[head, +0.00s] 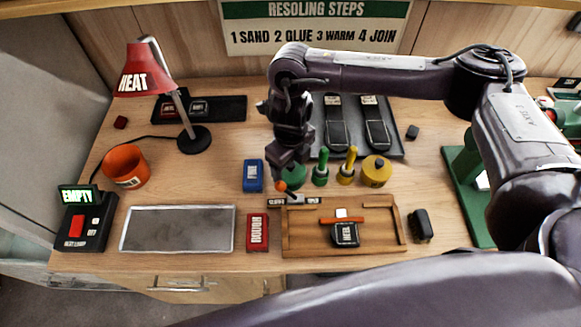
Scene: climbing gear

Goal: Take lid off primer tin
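My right gripper (283,176) points down just in front of or over this tin. I cannot tell whether it touches the lid, or whether its fingers are apart or closed. A yellow tin (376,171) with a lid on stands to the right. A green-handled brush (320,168) and a yellow-handled brush (346,166) stand between the tins. My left gripper is not in view.
A wooden tray (391,243) holds a small black block. An orange-knobbed item (281,186) sits by its back left corner. Blue (253,175) and red (257,232) blocks, a grey plate (178,229), an orange pot (125,166) and a red lamp (143,72) stand left. Shoe soles lie behind.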

